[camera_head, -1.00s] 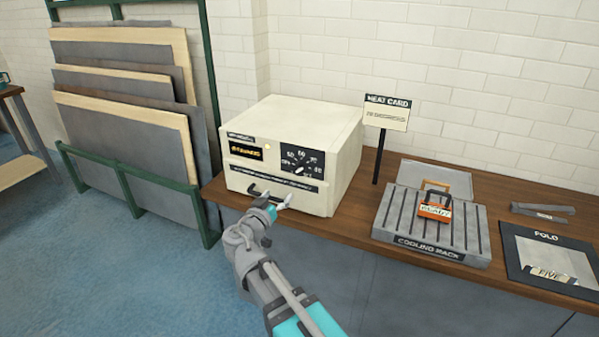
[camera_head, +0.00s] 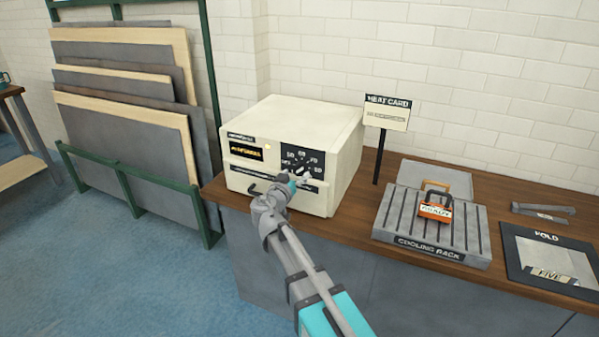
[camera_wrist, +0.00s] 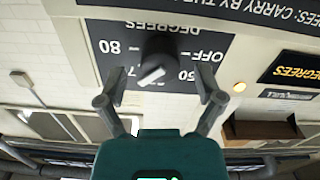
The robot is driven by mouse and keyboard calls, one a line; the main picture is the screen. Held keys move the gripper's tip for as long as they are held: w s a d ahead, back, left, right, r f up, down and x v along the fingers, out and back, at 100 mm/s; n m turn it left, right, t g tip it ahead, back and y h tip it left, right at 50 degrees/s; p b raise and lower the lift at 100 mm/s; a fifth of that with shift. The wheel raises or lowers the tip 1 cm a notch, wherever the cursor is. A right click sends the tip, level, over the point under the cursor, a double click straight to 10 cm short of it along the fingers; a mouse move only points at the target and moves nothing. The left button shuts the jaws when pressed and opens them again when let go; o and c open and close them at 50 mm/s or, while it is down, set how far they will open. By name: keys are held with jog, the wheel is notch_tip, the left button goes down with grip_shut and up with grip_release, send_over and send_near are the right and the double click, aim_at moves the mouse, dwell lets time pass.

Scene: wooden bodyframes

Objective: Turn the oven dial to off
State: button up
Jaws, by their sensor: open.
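The cream oven (camera_head: 335,135) stands on the wooden bench, with a black dial panel (camera_head: 292,152) on its front. In the wrist view, which shows the panel upside down, the dark round dial (camera_wrist: 157,50) has a white pointer mark, and OFF and 80 are printed around it. I cannot tell exactly which setting the mark points to. My gripper (camera_head: 299,179) is at the oven front, by the dial panel. In the wrist view my gripper (camera_wrist: 160,75) is open, its two fingers on either side of the dial, with visible gaps. The head view partly hides the dial behind the gripper.
The oven's door handle (camera_head: 253,191) is below the panel. A sign on a post (camera_head: 379,150) stands right of the oven.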

jog(key=shift+x, duration=1.05)
jog(key=c, duration=1)
jog(key=shift+d, duration=0.3)
jog(key=shift+c, duration=0.7)
jog(key=shift+a, duration=0.2)
